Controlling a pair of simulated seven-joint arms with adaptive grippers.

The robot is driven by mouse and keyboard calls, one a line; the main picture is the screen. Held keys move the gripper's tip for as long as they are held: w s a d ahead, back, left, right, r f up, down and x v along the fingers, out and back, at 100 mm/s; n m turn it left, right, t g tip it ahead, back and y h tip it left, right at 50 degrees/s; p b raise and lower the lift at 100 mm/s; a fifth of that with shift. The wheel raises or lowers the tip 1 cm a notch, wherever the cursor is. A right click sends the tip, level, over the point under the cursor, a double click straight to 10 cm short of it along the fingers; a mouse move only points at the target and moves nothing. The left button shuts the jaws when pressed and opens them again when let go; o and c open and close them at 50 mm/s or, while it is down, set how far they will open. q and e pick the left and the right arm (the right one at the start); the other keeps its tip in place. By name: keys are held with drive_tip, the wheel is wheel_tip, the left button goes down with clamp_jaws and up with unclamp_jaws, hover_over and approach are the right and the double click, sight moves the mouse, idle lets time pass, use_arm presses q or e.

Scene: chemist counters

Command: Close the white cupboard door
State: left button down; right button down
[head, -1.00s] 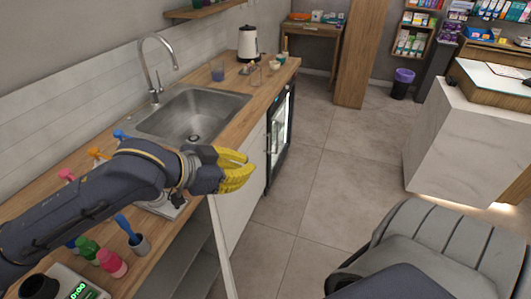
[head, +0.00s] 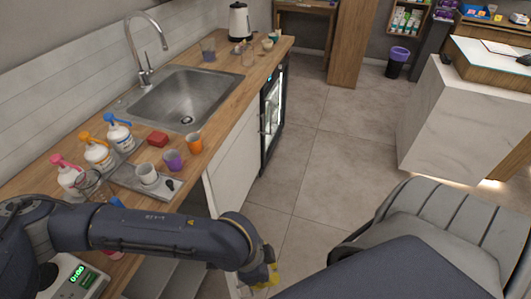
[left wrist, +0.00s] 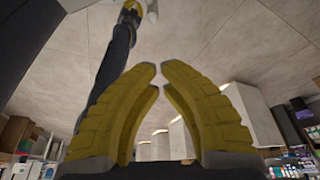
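The white cupboard stands under the wooden counter, with its dark open inside (head: 172,278) showing at the bottom of the head view. My left gripper (head: 264,278) is low in front of the counter, pointing down, near where the door stands out. Contact with the door cannot be told. In the left wrist view its yellow fingers (left wrist: 158,72) have a narrow gap with nothing between them. A dark arm-like part with a yellow tip at the top there may be my right arm.
Cups, pump bottles and a scale (head: 72,280) stand on the counter (head: 205,130) near the sink (head: 185,98). A grey chair (head: 430,225) is at the right. The floor (head: 320,160) between is clear.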

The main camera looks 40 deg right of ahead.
use_arm(q)
wheel_tip(320, 180, down, 6)
drive_tip(key=w+a, duration=0.1)
drive_tip(key=shift+a, duration=0.3)
idle(0.3)
